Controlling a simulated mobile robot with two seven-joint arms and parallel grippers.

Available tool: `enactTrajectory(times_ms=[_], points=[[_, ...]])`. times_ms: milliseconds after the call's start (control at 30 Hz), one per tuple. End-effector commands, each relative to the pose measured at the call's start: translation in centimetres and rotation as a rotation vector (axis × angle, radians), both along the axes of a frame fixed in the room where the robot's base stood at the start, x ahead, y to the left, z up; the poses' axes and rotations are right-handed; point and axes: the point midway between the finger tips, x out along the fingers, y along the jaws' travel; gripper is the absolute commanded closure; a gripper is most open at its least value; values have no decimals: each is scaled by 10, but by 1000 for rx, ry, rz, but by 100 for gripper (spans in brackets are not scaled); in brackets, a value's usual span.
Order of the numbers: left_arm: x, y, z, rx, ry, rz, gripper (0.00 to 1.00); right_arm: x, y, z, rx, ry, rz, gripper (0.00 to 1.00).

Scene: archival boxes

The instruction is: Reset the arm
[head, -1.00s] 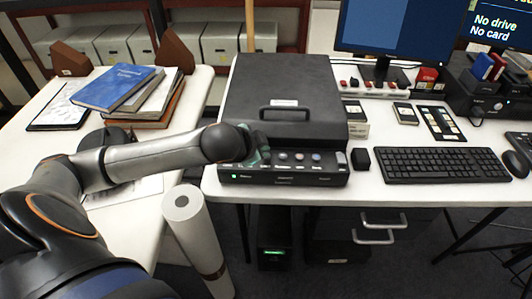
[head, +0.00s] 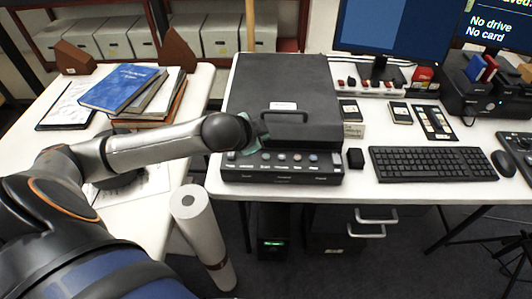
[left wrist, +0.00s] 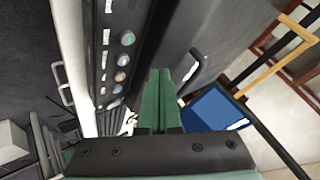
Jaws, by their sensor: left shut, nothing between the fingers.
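My left arm reaches in from the left in the head view. Its green-fingered gripper (head: 256,132) is over the front left part of the black scanner (head: 272,92), just above the button panel (head: 283,166). In the left wrist view the two green fingers (left wrist: 162,78) lie together with nothing between them. The scanner's row of buttons (left wrist: 123,60) runs to their left and the lid handle (left wrist: 191,72) is to their right. Whether the fingers touch the scanner I cannot tell. My right gripper is not in view.
On the left table lie a blue book (head: 122,87) and a stack of books. A white paper roll (head: 202,232) stands between the tables. A keyboard (head: 432,164), a small black block (head: 355,158) and a monitor (head: 400,30) are right of the scanner.

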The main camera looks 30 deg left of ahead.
Motion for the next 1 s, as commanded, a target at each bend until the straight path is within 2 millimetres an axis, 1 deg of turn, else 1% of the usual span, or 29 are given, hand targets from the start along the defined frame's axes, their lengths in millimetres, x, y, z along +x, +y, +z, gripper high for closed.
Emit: enactTrajectory(times_ms=[533,633,667,767,900,1000], points=[[0,0,0,0,0,0,100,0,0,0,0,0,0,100],[-1,-6,-5,-18,4,-8,100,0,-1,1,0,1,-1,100],[-2,-10,-8,-33,6,-13,100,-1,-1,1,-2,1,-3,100],[-8,-34,-27,-112,16,-42,100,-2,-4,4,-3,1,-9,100],[-28,-76,-64,-276,22,-63,100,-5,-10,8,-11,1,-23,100],[-47,-99,-87,-380,18,-49,100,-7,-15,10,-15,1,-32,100]])
